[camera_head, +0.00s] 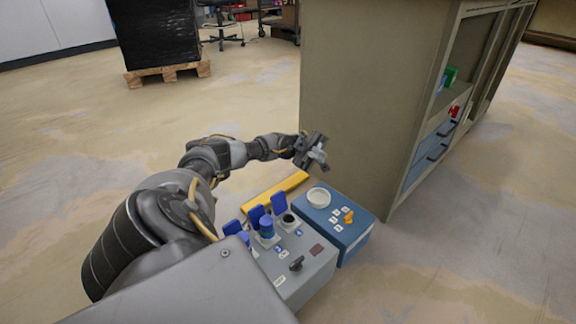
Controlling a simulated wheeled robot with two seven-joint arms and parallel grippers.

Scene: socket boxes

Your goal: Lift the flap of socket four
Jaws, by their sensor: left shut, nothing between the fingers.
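A grey socket box (306,269) stands low in front of me. Several blue flaps stand along its back edge, and the rightmost blue flap (279,202) is upright behind a round dark socket (289,219). A blue plug-like part (266,227) stands in the socket to its left. The left end of the box is hidden behind my own body, and the socket numbers are too small to read, so I cannot tell which is socket four. My left gripper (318,155) is shut and empty, above and behind the boxes, apart from the flaps. My right gripper is out of view.
A blue box (352,239) with a white round cap (319,197) and an orange switch (348,216) adjoins on the right. A yellow bar (276,192) lies behind the boxes. A large cabinet (365,100) stands close behind the gripper.

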